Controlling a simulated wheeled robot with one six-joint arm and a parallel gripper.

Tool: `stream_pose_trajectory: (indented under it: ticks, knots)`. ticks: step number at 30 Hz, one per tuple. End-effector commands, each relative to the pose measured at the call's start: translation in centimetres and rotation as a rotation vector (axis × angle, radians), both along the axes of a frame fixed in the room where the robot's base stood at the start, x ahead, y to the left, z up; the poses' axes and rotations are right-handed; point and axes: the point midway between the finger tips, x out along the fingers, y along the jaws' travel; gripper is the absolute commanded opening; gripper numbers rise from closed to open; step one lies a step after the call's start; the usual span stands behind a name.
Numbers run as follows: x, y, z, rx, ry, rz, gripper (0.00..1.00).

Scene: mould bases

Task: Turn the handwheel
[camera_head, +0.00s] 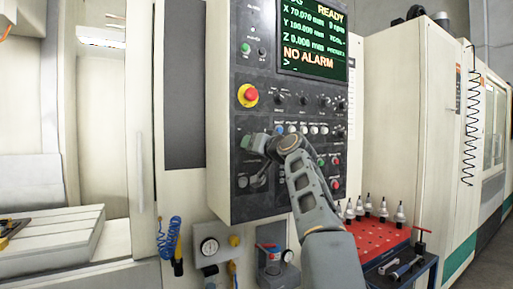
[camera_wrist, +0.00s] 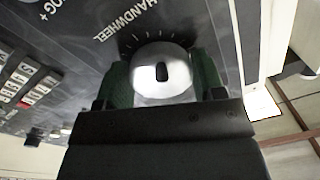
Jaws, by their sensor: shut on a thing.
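The handwheel (camera_wrist: 160,88) is a silver round wheel with a dark slot-shaped mark on its face, in the middle of the wrist view. It sits on the dark control panel (camera_head: 222,120) below the printed word HANDWHEEL and a fan of tick marks. My gripper (camera_wrist: 162,76) has its two green-padded fingers on opposite sides of the wheel and is shut on it. In the head view, my gripper (camera_head: 262,143) is at the left part of the panel, under the red button. The handwheel cannot be clearly made out there.
A red emergency button (camera_head: 250,95) with a yellow ring is above my gripper. A screen (camera_head: 312,38) reads READY and NO ALARM. Rows of small buttons (camera_head: 303,129) lie right of the gripper. A red tray (camera_head: 382,238) with several tool holders stands at the lower right.

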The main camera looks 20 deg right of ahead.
Motion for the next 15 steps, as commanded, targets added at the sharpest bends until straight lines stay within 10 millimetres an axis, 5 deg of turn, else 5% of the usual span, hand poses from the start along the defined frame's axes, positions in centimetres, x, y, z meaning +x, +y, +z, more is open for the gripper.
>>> stream_pose_trajectory:
  ticks: [4,5,12,15]
  knots:
    - [0.05,-0.01,-0.12,0.001,0.003,0.001,0.39]
    - [0.06,-0.01,-0.11,0.001,0.003,0.001,0.64]
    - [0.03,0.00,-0.07,0.002,0.001,0.000,0.87]
    - [0.02,0.01,-0.04,0.002,0.001,0.000,0.88]
